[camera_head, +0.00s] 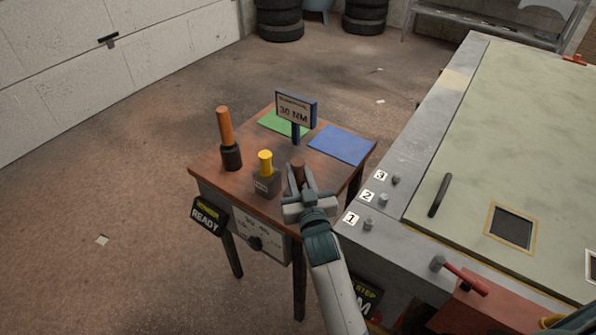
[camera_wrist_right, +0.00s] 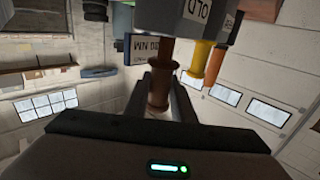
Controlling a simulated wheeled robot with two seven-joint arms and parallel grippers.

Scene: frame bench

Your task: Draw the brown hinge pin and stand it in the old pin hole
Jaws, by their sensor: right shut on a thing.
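The brown hinge pin (camera_head: 297,170) is upright at the near right of the small table, and it shows large in the right wrist view (camera_wrist_right: 160,85). My right gripper (camera_head: 298,188) is shut on the pin, with a finger on either side of it. The pin's lower end is hidden behind the gripper in the head view. A grey block (camera_head: 265,184) with a yellow pin (camera_head: 265,161) standing in it is just left of the gripper. A block with an "OLD" label (camera_wrist_right: 195,10) shows at the top of the wrist view. My left gripper is out of view.
An orange-handled tool (camera_head: 225,130) stands at the table's left. A "30 NM" sign (camera_head: 295,109), green mat (camera_head: 284,124) and blue mat (camera_head: 341,145) are at the back. The grey bench (camera_head: 440,110) with numbered studs stands close at right.

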